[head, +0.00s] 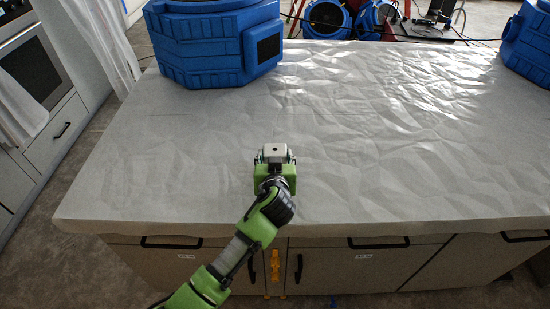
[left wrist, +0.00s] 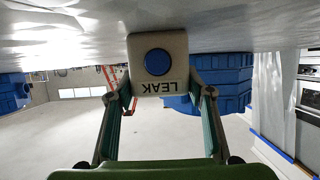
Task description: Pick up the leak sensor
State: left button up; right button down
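The leak sensor (head: 275,150) is a small pale box near the front middle of the covered counter. In the left wrist view, which is upside down, the leak sensor (left wrist: 158,62) shows a round blue button and the word LEAK. My left gripper (head: 275,157) reaches it from the front. In the left wrist view the fingers of my left gripper (left wrist: 159,82) lie along both sides of the sensor and appear to touch it. I cannot tell whether the sensor rests on the sheet or is slightly raised. My right gripper is not in view.
The counter (head: 130,165) has a wrinkled plastic sheet, clear around the sensor. A large blue machine (head: 200,45) stands at the back left, another blue unit (head: 530,42) at the back right. Drawers with dark handles are below the front edge. Blue fans (head: 327,18) stand behind.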

aim_at(275, 153)
pick_arm(q)
jog(key=c, duration=0.4)
jog(key=shift+r, duration=0.1)
jog(key=shift+r+p, duration=0.55)
jog(key=shift+r, duration=0.05)
notch_tip(275, 153, up, 2)
jog(key=shift+r+p, duration=0.25)
jog(key=shift+p, duration=0.7)
jog(key=w+r+p+v, duration=0.1)
jog(key=r+p+v, duration=0.2)
jog(key=p+v, duration=0.5)
jog(key=shift+v, duration=4.1)
